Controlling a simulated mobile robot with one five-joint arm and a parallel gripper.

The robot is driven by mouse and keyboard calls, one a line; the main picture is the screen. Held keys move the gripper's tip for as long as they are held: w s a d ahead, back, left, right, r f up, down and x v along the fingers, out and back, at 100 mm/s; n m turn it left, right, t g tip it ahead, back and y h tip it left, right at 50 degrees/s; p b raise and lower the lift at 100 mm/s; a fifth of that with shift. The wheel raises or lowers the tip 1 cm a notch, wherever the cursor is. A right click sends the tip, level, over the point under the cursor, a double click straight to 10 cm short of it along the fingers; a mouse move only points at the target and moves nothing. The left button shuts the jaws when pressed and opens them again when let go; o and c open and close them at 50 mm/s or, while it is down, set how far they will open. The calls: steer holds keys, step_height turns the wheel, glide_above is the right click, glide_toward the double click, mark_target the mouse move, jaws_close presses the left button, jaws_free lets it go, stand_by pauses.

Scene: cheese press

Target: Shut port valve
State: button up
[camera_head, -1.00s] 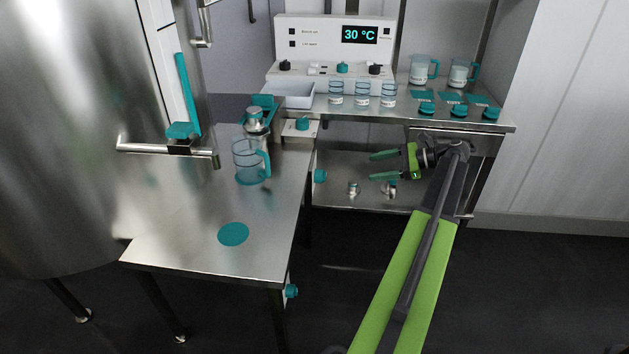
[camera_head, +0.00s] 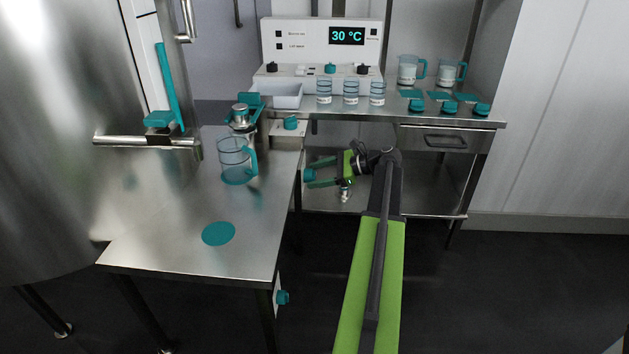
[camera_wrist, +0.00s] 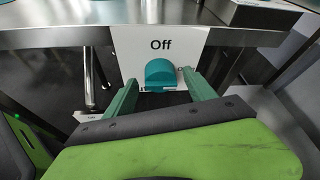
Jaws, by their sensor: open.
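A teal valve knob (camera_wrist: 159,75) sits on a white plate (camera_wrist: 135,42) on the table's right side. The plate reads "Off" above the knob; lettering to its right and below is partly hidden. In the head view this knob (camera_head: 308,174) shows beside my gripper (camera_head: 316,172). My gripper's green fingers (camera_wrist: 161,84) are open, one on each side of the knob in the wrist view. I cannot tell whether they touch it. A second teal knob (camera_head: 282,297) is on the same table side, nearer the front. Which knob is the port valve is not legible.
The steel table (camera_head: 150,240) carries a clear jug (camera_head: 234,160) and a teal disc (camera_head: 218,233). A back bench (camera_head: 425,119) holds cups, jugs and a control unit (camera_head: 320,50). A lower shelf (camera_head: 430,200) lies behind my arm. A large tank stands left.

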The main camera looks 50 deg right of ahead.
steer(key=shift+w+a, duration=0.1)
steer(key=shift+w, duration=0.05)
steer(key=c, duration=1.3)
steer(key=shift+a+f, duration=0.1)
steer(key=shift+a, duration=0.2)
steer(key=shift+c, duration=0.2)
steer(key=shift+d, duration=0.15)
steer(key=shift+s+f+n+t+h+b, duration=0.1)
steer(key=shift+f+n+t+h+b, duration=0.15)
steer(key=shift+n+t+b, duration=1.45)
steer(key=shift+s+f+n+t+h+b, duration=0.15)
steer(key=shift+n+t+h+b, duration=0.3)
steer(key=shift+n+b, duration=2.25)
steer(key=shift+f+n+t+h+b, duration=0.2)
steer(key=shift+n+t+b, duration=1.25)
steer(key=shift+n, duration=1.25)
steer(key=shift+r, duration=0.1)
